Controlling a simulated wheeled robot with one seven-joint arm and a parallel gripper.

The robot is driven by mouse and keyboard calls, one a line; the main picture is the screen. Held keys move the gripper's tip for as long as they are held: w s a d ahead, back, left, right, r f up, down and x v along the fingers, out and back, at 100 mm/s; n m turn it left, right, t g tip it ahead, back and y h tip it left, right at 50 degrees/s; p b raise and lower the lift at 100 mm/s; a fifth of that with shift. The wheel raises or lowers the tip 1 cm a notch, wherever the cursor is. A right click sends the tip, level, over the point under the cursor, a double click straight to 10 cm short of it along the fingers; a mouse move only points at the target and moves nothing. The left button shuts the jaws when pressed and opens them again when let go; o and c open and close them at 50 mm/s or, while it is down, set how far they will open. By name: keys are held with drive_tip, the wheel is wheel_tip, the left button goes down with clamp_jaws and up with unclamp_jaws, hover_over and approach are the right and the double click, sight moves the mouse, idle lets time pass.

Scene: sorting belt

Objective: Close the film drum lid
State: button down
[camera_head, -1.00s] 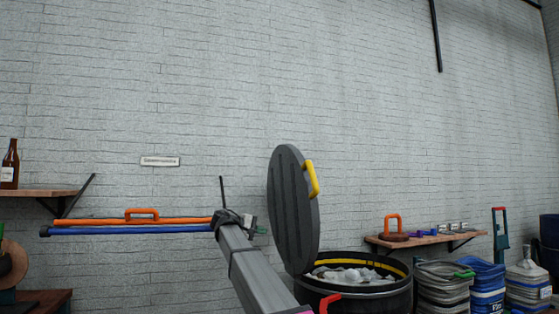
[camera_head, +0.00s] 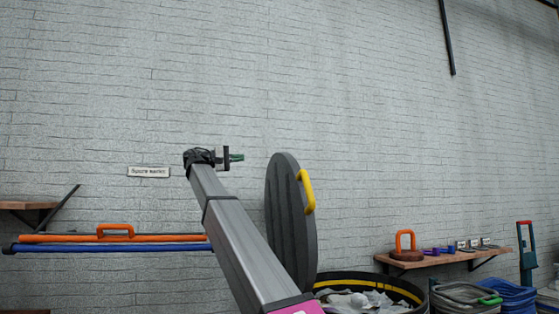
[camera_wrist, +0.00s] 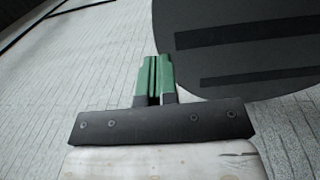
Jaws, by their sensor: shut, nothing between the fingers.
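The film drum (camera_head: 405,288) is black with a yellow band inside its rim, and pale film shows inside it. Its round dark grey lid (camera_head: 283,215) stands up on edge at the left of the drum, open, with a yellow handle (camera_head: 307,192) facing right. My gripper (camera_head: 237,157) is raised to the left of the lid's top edge, apart from it in the head view. In the wrist view my gripper's green fingers (camera_wrist: 155,75) are shut and empty, and the lid (camera_wrist: 240,60) fills the upper right, its outer edge beside the fingers.
Orange and blue rails (camera_head: 120,239) run along the wall at the left, behind my arm.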

sight(280, 156)
drive_tip(key=x, duration=1.4)
drive_tip(key=shift+w+r, duration=0.1)
drive_tip(key=shift+w, duration=0.05)
drive_tip(key=shift+d, duration=0.15)
